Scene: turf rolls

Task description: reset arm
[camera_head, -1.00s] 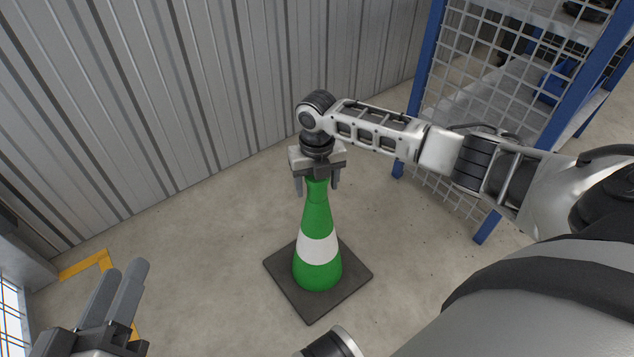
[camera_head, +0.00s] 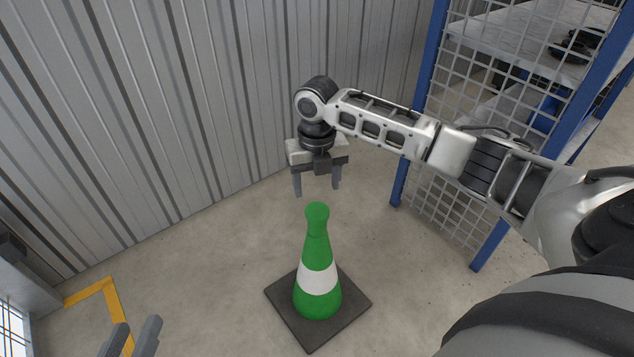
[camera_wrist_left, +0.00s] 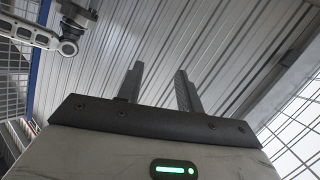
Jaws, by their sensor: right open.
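A green cone with a white band (camera_head: 318,255) stands upright on its dark square base (camera_head: 350,303) on the floor. My right gripper (camera_head: 317,190) is above the cone's tip, pointing down, with its two fingers apart and nothing between them. A small gap separates the fingertips from the cone's top. Only the finger ends of my left gripper (camera_head: 135,338) show at the bottom left in the head view. In the left wrist view its two fingers (camera_wrist_left: 161,88) stand apart with nothing between them.
A corrugated metal wall (camera_head: 190,90) runs behind the cone. A blue-framed rack with wire mesh (camera_head: 455,130) stands at the right, close to my right arm. Yellow floor tape (camera_head: 100,292) lies at the left. The floor around the cone is clear.

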